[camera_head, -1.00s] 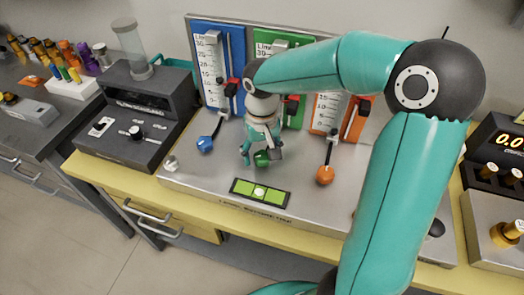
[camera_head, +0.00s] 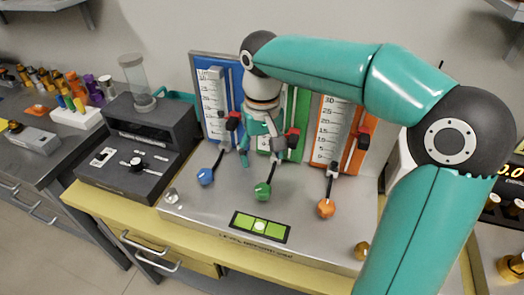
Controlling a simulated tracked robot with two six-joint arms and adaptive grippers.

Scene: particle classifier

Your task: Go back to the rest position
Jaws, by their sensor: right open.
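My right gripper (camera_head: 262,142) hangs in front of the blue and green panels of the classifier. It is open and empty, above and apart from the green knob (camera_head: 263,191). The blue knob (camera_head: 206,177) is to its lower left and the orange knob (camera_head: 326,208) to its lower right. The blue panel (camera_head: 206,68), green panel (camera_head: 297,121) and orange panel (camera_head: 353,120) carry white scales and red markers. My right arm hides parts of the green and orange panels. My left gripper is not in view.
A dark grey device (camera_head: 137,140) with a clear cylinder (camera_head: 137,80) stands at the left. A green indicator strip (camera_head: 260,226) lies at the front of the metal base (camera_head: 205,213). A rack with coloured tubes (camera_head: 76,116) is on the far left bench. A digital readout device shows at the right.

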